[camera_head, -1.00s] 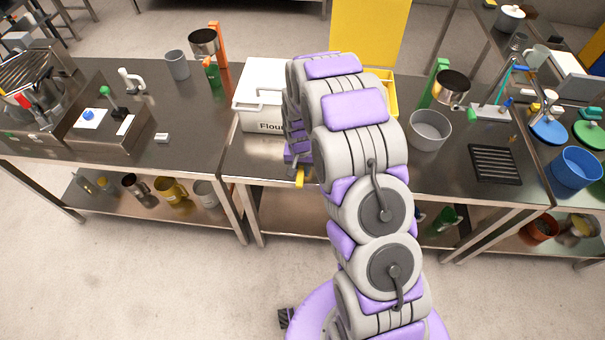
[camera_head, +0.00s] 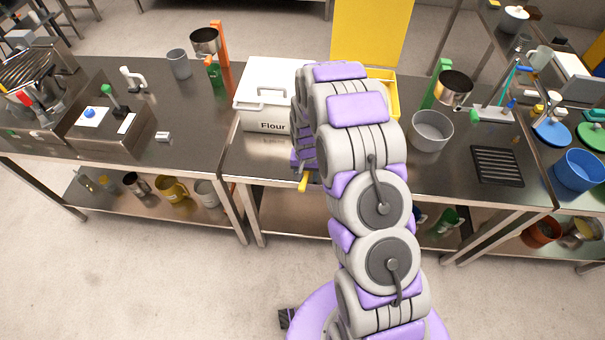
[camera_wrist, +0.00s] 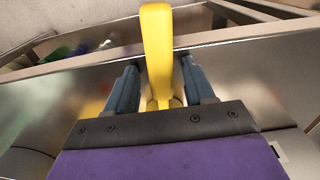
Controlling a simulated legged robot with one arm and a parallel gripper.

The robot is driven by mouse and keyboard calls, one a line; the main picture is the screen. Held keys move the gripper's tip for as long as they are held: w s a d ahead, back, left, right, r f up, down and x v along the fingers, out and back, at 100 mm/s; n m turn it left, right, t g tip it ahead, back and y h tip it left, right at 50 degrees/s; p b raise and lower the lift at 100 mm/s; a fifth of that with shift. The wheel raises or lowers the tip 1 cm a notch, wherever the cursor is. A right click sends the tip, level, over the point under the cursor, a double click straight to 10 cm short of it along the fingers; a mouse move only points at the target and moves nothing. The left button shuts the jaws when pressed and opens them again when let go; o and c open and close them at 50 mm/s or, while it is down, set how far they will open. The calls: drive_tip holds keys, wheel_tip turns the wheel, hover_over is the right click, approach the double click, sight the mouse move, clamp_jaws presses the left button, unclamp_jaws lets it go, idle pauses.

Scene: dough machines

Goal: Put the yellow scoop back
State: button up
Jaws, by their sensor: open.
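The yellow scoop (camera_head: 305,182) shows as a short yellow handle at the front edge of the middle table, just below my gripper. In the wrist view, the yellow handle (camera_wrist: 158,50) stands between the two blue-grey fingers of my gripper (camera_wrist: 158,66). There is visible space on both sides of the handle, and the jaws are open. The scoop's bowl is hidden behind the gripper body. My arm covers much of the gripper in the head view. A white flour bin (camera_head: 262,118), lid on, stands just left of my arm.
A yellow bin (camera_head: 388,88) is partly hidden behind my arm. A grey bowl (camera_head: 432,131) and a black rack (camera_head: 497,166) sit to the right. A grey cup (camera_head: 179,65) and a small machine (camera_head: 108,128) stand on the left table.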

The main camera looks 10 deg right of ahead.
drive_tip(key=shift+d+r, duration=0.1)
drive_tip(key=shift+d, duration=0.65)
drive_tip(key=shift+d+r, duration=0.1)
drive_tip(key=shift+r, duration=0.1)
drive_tip(key=r, duration=0.2)
drive_tip(key=a+r, duration=0.1)
drive_tip(key=r, duration=0.1)
drive_tip(key=a+r, duration=0.1)
drive_tip(key=r, duration=0.1)
drive_tip(key=shift+a+r+p, duration=0.15)
drive_tip(key=shift+r+p, duration=0.05)
drive_tip(key=shift+p, duration=0.15)
drive_tip(key=s+d+r+n+g, duration=0.1)
drive_tip(key=s+d+r+n, duration=0.15)
drive_tip(key=s+r, duration=1.95)
drive_tip(key=s, duration=0.6)
drive_tip(key=s+r+n+g, duration=0.1)
drive_tip(key=s+r, duration=0.3)
drive_tip(key=s, duration=0.5)
drive_tip(key=shift+s+d+r, duration=0.15)
drive_tip(key=shift+s+d, duration=0.05)
drive_tip(key=shift+s, duration=0.15)
